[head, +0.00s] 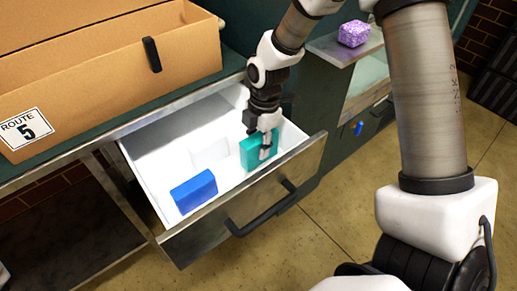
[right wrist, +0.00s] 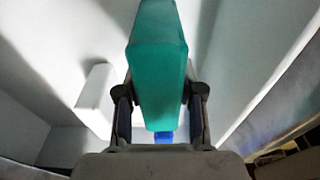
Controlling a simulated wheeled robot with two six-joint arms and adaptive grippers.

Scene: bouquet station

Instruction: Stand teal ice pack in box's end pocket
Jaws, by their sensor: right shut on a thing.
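The teal ice pack (head: 252,151) stands on edge in the open white drawer, toward its right side. My right gripper (head: 266,152) reaches down into the drawer and is shut on the teal ice pack. In the right wrist view the teal ice pack (right wrist: 158,65) sits between the two fingers of my right gripper (right wrist: 160,110). The cardboard box (head: 110,85), labelled ROUTE 5, stands on the counter at the upper left. Its inside and end pocket are hidden from view. My left gripper is not in view.
A blue pack (head: 194,191) and a white pack (head: 210,151) also lie in the drawer (head: 160,135). The drawer front with its black handle (head: 262,208) juts out over the floor. A purple block (head: 354,33) sits on a ledge at the upper right.

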